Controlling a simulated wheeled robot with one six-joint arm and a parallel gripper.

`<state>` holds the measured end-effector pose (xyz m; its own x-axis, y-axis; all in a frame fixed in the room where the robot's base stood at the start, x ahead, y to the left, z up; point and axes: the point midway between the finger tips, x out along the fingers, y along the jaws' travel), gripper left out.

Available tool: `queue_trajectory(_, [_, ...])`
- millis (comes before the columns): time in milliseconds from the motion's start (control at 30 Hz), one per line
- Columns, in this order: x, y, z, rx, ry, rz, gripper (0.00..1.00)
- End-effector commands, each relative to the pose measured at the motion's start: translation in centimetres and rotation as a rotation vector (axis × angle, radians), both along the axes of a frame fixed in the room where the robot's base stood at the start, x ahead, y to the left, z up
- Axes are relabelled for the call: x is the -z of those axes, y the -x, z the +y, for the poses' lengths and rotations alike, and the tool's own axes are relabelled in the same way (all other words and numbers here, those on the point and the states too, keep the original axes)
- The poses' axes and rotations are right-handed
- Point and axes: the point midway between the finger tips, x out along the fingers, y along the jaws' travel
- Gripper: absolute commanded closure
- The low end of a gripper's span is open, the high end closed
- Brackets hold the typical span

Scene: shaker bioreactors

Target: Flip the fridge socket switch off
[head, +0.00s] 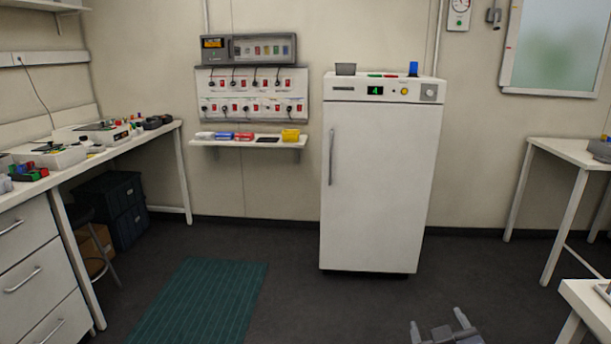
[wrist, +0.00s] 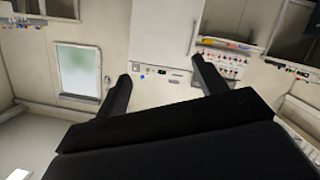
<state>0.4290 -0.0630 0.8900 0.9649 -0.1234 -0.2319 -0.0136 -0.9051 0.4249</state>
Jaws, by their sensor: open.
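A white socket panel (head: 252,95) with two rows of sockets, red switches and plugged-in dark cords hangs on the back wall, left of the white fridge (head: 378,180). Which switch belongs to the fridge is too small to read. The panel also shows in the wrist view (wrist: 222,66), small and upside down, with the fridge (wrist: 163,40) beside it. My gripper (head: 443,328) is at the bottom of the head view, far in front of the fridge and panel. In the wrist view its two dark fingers (wrist: 163,82) are spread apart with nothing between them.
A narrow shelf (head: 222,143) with small coloured items juts out below the panel. A long bench (head: 150,134) stands at the left, with a stool (head: 92,238) and dark crates (head: 122,210) nearby. A green mat (head: 200,300) lies on the open floor. Tables (head: 565,150) stand at the right.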

Motion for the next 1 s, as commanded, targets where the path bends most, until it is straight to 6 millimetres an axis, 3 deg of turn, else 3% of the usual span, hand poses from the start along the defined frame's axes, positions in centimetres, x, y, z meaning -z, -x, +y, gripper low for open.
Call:
queue_trajectory(33, [-2.6,-1.3,-1.8,-0.01,0.12,-0.016,0.37])
queue_trajectory(100, [-4.6,-2.7,-3.6,-0.044,0.297,-0.048,0.43])
queue_trajectory(333, [-8.7,-5.3,-8.9,-0.148,0.799,-0.152,0.61])
queue_trajectory(533, [-9.9,-5.3,-11.5,-0.194,1.055,-0.231,0.78])
queue_trajectory(800, [-10.0,-5.0,-12.2,-0.207,1.142,-0.268,1.0])
queue_trajectory(1000, [-9.9,-5.1,-12.2,-0.206,1.14,-0.267,1.0])
